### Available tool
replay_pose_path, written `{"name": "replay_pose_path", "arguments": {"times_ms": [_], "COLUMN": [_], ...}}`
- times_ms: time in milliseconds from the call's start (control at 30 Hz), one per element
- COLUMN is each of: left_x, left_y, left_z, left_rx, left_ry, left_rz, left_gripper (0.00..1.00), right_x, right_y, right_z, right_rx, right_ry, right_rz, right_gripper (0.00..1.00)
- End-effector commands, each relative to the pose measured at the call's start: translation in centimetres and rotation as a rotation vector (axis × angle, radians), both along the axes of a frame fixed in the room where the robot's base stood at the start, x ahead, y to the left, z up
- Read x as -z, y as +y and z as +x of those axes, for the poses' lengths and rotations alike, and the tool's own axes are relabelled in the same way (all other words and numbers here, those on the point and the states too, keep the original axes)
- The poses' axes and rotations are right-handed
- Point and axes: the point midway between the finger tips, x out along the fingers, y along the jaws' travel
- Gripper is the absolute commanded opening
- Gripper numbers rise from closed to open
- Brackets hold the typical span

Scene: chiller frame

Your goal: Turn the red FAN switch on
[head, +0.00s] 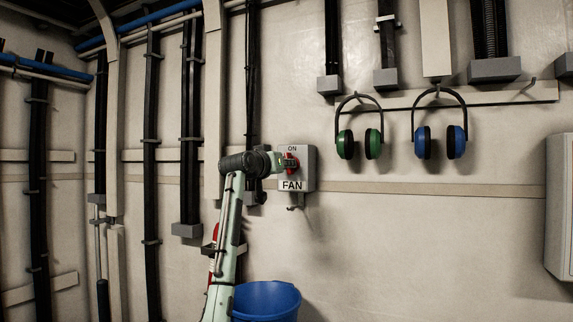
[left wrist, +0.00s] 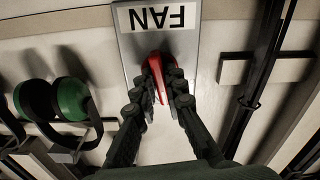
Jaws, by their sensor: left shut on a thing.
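The FAN switch box (head: 309,169) is a grey box on the wall with "ON" at its top and a "FAN" label below. Its red switch handle (head: 291,163) is partly hidden by my left gripper (head: 282,163) in the head view. In the left wrist view the red handle (left wrist: 155,82) sits between the two dark fingers of my left gripper (left wrist: 163,88), below the upside-down FAN label (left wrist: 157,17). The fingers are shut on the handle. The handle's exact angle is hard to tell. My right gripper is not in view.
Green ear muffs (head: 345,143) and blue ear muffs (head: 456,141) hang on a rail right of the box. A blue bucket (head: 267,300) stands below. Vertical pipes and conduits run along the wall to the left. A pale cabinet (head: 559,205) is at the right edge.

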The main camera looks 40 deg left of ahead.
Motion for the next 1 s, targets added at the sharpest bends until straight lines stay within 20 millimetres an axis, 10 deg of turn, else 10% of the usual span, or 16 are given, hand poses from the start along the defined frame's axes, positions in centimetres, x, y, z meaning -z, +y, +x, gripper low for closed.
{"name": "replay_pose_path", "arguments": {"times_ms": [900, 1000], "left_x": [0.01, 0.0], "left_y": [-0.01, -0.01], "left_z": [-0.01, -0.01], "left_rx": [0.0, 0.0], "left_ry": [0.053, 0.053], "left_rz": [0.169, 0.168], "left_gripper": [0.0, 0.22], "right_x": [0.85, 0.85], "right_y": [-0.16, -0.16], "right_z": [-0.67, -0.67], "right_rx": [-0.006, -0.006], "right_ry": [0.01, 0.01], "right_rz": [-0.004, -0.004], "right_gripper": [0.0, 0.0]}}
